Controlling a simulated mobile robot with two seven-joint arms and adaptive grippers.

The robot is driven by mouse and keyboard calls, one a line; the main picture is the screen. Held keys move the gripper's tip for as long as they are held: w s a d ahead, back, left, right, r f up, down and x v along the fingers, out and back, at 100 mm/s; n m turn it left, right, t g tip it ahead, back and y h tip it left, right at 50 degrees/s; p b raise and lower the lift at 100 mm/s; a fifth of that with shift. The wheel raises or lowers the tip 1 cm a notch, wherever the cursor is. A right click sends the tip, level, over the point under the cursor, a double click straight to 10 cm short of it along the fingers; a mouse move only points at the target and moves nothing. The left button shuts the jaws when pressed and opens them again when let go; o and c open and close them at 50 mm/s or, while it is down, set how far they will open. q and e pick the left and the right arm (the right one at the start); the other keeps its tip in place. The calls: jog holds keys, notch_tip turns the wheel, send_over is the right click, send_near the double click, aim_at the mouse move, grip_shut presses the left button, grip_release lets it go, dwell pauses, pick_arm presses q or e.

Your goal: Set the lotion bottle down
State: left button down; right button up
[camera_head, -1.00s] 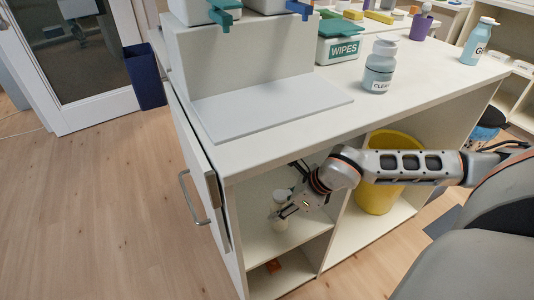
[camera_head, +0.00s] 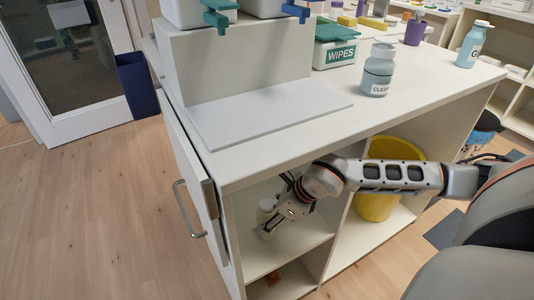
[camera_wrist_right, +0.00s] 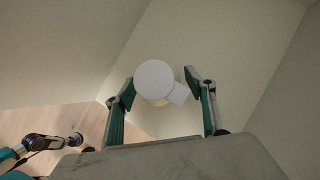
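The lotion bottle (camera_head: 266,214) is pale with a white top. It stands upright in the upper left compartment of the white cabinet, at or just above the shelf (camera_head: 282,250). In the right wrist view its round white top and side spout (camera_wrist_right: 155,78) sit between my fingers, with most of the body hidden below the top. My right gripper (camera_head: 274,207) is around the bottle. In the right wrist view its two fingers (camera_wrist_right: 160,84) are spread, with a clear gap on the right side of the bottle.
The cabinet door (camera_head: 196,182) stands ajar at the left. A yellow bin (camera_head: 375,205) fills the compartment to the right. Above are the countertop (camera_head: 395,110), a cleaner bottle (camera_head: 377,72) and a wipes box (camera_head: 336,50).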

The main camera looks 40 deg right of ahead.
pick_arm(q)
jog(key=shift+s, duration=0.1)
pick_arm(e)
jog(key=shift+r, duration=0.1)
